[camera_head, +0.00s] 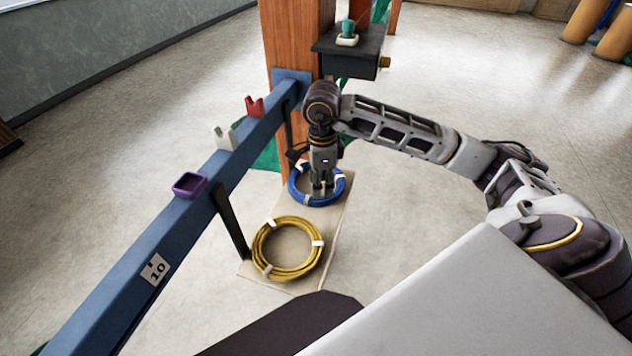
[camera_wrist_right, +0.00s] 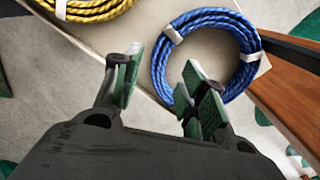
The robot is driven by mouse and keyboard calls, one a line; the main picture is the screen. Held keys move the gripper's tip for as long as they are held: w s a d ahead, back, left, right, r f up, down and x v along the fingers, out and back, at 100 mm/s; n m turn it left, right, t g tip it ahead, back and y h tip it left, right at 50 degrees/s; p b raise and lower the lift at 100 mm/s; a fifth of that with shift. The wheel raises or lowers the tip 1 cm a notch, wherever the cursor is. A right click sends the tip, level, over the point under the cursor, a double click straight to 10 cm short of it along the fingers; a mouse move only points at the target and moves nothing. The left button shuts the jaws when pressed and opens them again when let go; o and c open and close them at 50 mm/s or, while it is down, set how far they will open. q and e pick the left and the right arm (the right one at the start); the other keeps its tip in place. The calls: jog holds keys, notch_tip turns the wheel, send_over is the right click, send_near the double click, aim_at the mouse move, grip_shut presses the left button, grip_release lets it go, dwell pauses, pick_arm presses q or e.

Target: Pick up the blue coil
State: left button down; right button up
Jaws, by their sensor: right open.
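The blue coil (camera_head: 296,190) lies flat on a pale board at the foot of the wooden post. White ties bind it. My right gripper (camera_head: 322,186) points down over the coil, with its fingertips inside or just above the ring in the head view. In the right wrist view the blue coil (camera_wrist_right: 160,68) is beyond the open green-padded fingers of the right gripper (camera_wrist_right: 160,85). My left gripper is not in view.
A yellow coil (camera_head: 262,262) lies nearer on the same board (camera_head: 325,225). A blue beam (camera_head: 160,240) with purple, white and red holders runs along the left. The wooden post (camera_head: 290,40) and a dark shelf (camera_head: 345,62) stand behind the gripper. Floor to the right is clear.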

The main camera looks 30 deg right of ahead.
jog(key=shift+f, duration=0.5)
jog(key=shift+w+f+p, duration=0.1)
jog(key=shift+f+p, duration=0.25)
jog(key=shift+f, duration=1.5)
jog(key=shift+w+f+p, duration=0.1)
jog(key=shift+f+p, duration=0.2)
jog(key=shift+f, duration=0.5)
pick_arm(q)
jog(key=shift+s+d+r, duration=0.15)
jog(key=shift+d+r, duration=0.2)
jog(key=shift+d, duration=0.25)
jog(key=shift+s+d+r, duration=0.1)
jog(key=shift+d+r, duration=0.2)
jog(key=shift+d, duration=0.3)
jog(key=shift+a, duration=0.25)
pick_arm(e)
grip_shut()
